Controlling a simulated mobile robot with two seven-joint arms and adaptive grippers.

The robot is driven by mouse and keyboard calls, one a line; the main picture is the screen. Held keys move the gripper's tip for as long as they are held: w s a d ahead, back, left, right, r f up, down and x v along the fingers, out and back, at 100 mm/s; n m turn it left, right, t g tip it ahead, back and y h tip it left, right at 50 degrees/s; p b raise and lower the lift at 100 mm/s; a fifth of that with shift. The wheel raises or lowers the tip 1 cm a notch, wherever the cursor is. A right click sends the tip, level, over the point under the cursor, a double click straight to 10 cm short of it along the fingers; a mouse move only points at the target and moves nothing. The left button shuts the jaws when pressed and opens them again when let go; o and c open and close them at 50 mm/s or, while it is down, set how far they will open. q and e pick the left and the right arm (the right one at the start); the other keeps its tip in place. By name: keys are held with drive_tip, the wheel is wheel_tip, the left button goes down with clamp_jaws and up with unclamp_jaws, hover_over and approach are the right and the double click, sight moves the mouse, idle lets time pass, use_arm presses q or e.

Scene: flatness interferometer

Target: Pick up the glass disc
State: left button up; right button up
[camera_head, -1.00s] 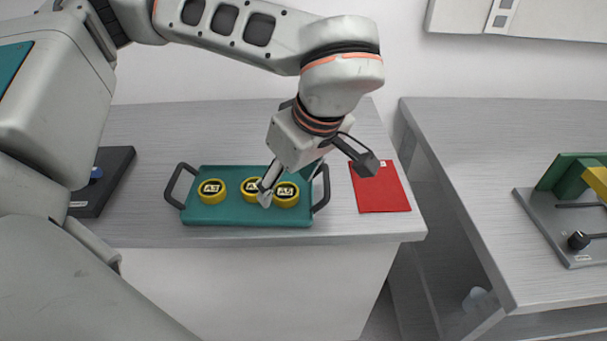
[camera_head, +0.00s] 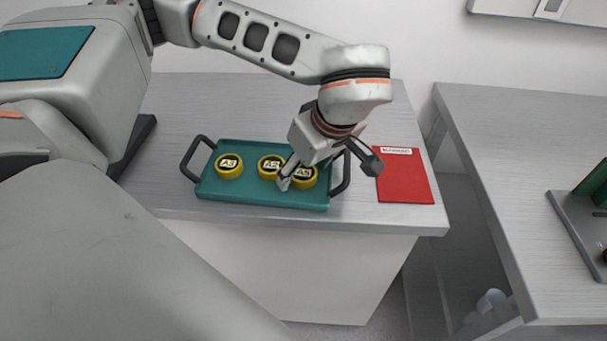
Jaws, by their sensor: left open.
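Three round discs with yellow rims and dark labelled faces sit in a row on a teal tray (camera_head: 262,198): a left disc (camera_head: 229,167), a middle disc (camera_head: 268,167) and a right disc (camera_head: 305,178). I cannot tell which is the glass disc. The left label looks like A3 and the middle one like A2; the right label is partly hidden. My left gripper (camera_head: 287,178) is open, pointing down at the gap between the middle and right discs and partly covering both. I cannot tell whether it touches either. My right gripper is out of view.
The tray has dark handles at both ends and stands on a grey worktop (camera_head: 190,100). A red pad (camera_head: 405,182) lies right of the tray. A second bench (camera_head: 520,150) with a green and grey device (camera_head: 585,210) stands across a gap at the right.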

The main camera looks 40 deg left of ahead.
sight(305, 174)
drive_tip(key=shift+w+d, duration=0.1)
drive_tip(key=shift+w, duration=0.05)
use_arm(q)
drive_tip(key=c, duration=1.2)
drive_tip(key=shift+c, duration=0.2)
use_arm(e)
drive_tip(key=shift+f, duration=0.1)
use_arm(q)
drive_tip(key=shift+r, duration=0.1)
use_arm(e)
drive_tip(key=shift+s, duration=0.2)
